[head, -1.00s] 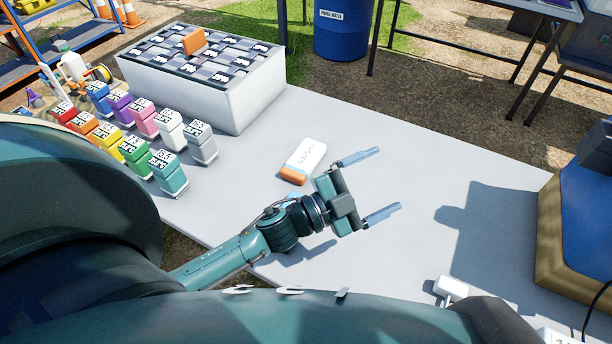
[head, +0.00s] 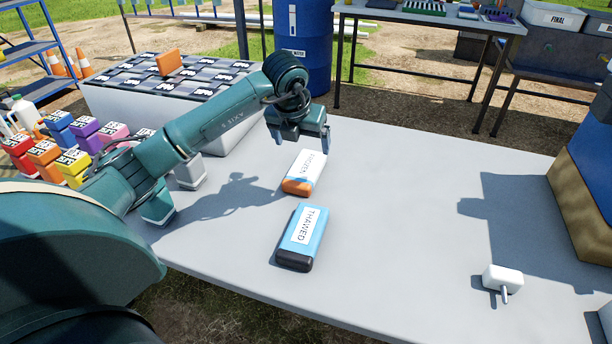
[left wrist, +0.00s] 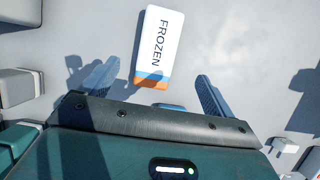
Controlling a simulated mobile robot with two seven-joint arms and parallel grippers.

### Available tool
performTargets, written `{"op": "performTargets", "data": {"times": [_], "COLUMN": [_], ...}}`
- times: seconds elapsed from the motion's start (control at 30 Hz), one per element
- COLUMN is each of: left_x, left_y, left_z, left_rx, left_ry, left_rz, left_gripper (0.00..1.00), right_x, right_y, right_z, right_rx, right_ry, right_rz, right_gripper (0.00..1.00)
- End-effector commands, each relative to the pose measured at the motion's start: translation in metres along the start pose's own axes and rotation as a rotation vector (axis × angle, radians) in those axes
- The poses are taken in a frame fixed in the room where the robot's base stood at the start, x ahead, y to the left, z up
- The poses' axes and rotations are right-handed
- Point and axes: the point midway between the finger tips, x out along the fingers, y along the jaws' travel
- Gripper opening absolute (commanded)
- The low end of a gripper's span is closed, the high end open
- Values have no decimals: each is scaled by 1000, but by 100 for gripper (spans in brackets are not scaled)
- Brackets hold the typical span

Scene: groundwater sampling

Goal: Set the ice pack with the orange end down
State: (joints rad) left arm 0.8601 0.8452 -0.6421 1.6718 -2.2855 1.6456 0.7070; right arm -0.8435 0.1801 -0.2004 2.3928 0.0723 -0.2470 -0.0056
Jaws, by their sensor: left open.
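The ice pack with the orange end (head: 305,173) lies flat on the grey table, its white label reading FROZEN. It also shows in the left wrist view (left wrist: 158,42), its orange end toward my gripper. My left gripper (head: 301,140) is open and empty. In the head view it is above and behind the pack; in the left wrist view (left wrist: 153,83) its fingers are spread on either side of the orange end, apart from it. A blue ice pack marked THAWED (head: 300,238), with a black end, lies nearer on the table. My right gripper is not in view.
A white cooler (head: 110,110) with a patterned top and an orange block (head: 168,62) stands at the back left. Several coloured labelled bottles line the left. A small white device (head: 502,279) lies at the right. The table's middle right is clear.

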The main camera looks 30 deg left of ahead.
Motion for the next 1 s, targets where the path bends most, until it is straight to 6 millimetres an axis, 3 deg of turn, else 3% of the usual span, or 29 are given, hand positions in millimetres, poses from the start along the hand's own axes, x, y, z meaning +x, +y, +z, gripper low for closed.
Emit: {"op": "performTargets", "data": {"times": [0.2,0.47,0.7,1.0], "left_x": [42,62,97,107], "left_y": [-2,0,2,3], "left_z": [-1,-3,-7,-6], "left_rx": [0,2,1,4], "left_ry": [3,3,3,1], "left_rz": [-5,-4,-6,-6], "left_gripper": [89,89,89,89], "right_x": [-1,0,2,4], "right_y": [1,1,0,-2], "right_z": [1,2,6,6], "right_rx": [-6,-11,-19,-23], "right_ry": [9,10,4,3], "right_rz": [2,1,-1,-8], "right_gripper": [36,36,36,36]}}
